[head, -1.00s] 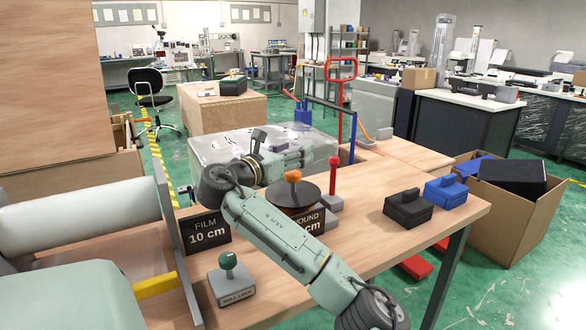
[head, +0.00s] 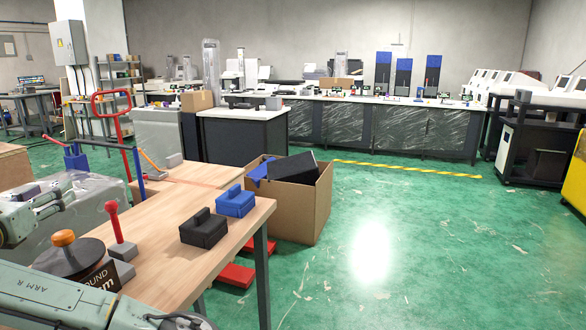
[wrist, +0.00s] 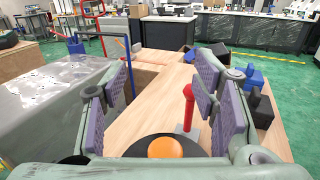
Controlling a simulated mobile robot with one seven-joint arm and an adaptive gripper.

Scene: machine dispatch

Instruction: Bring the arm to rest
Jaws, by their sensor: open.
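My gripper (wrist: 166,85) shows in the wrist view with its two purple-padded fingers wide apart and nothing between the pads. It is above the wooden table (wrist: 150,112). An orange knob (wrist: 166,147) on a dark disc is below it at the bottom of the view. A red-topped lever (wrist: 189,107) stands beyond the knob, beside the right finger.
The table holds a black block (head: 204,228) and a blue block (head: 236,201) near its right edge. An open cardboard box (head: 302,205) stands beside it. Red pieces (head: 236,275) lie on the floor. The green floor at the right (head: 430,240) is clear.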

